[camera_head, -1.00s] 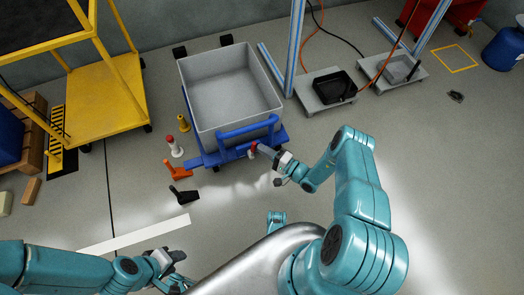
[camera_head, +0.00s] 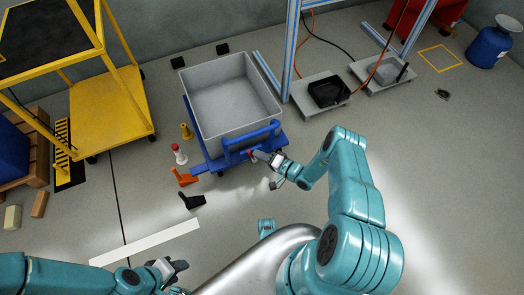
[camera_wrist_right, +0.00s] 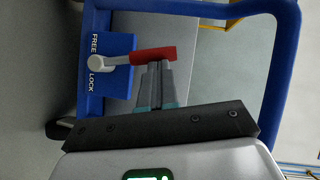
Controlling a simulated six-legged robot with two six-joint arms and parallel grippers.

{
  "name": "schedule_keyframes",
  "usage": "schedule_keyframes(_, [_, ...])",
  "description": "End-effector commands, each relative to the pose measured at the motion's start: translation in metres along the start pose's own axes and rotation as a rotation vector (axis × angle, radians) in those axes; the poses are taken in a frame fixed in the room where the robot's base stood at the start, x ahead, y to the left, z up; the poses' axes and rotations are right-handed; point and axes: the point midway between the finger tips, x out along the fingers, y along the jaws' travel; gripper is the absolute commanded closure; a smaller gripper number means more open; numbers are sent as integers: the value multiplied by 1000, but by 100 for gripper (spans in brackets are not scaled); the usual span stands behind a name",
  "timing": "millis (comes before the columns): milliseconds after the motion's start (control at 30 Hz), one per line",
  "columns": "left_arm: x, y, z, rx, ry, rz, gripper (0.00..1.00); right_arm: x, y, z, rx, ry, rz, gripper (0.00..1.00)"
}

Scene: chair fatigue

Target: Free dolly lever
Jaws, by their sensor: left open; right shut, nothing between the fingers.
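The blue dolly (camera_head: 205,167) carries a large grey bin and has a blue push handle. In the right wrist view its lever (camera_wrist_right: 152,55) has a red grip on a grey pivot arm, beside a blue plate (camera_wrist_right: 118,75) marked FREE above and LOCK below. The lever points right, nearly level, its grip end slightly raised. My right gripper (camera_wrist_right: 156,68) is shut and empty, its fingertips right under the red grip; I cannot tell whether they touch. It also shows at the dolly's front in the head view (camera_head: 257,155). My left gripper (camera_head: 181,267) is open and empty, low over the floor.
Orange (camera_head: 184,178) and black (camera_head: 191,200) pieces and a white post with a red top (camera_head: 179,154) stand left of the dolly. A yellow cart (camera_head: 125,110) is further left. Low grey platforms (camera_head: 320,92) stand to the right.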

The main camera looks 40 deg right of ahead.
Motion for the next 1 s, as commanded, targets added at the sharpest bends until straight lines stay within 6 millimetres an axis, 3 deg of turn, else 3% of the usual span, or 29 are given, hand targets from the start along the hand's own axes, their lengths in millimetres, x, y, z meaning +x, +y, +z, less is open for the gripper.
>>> schedule_keyframes(33, [-7,3,1,3,-3,0,57,1,-5,2,-10,-1,7,100])
schedule_keyframes(500, [-11,5,2,4,-5,1,57,12,-7,21,-12,-1,8,100])
schedule_keyframes(1000, [-12,5,2,4,-5,1,57,13,-7,22,-11,-1,8,100])
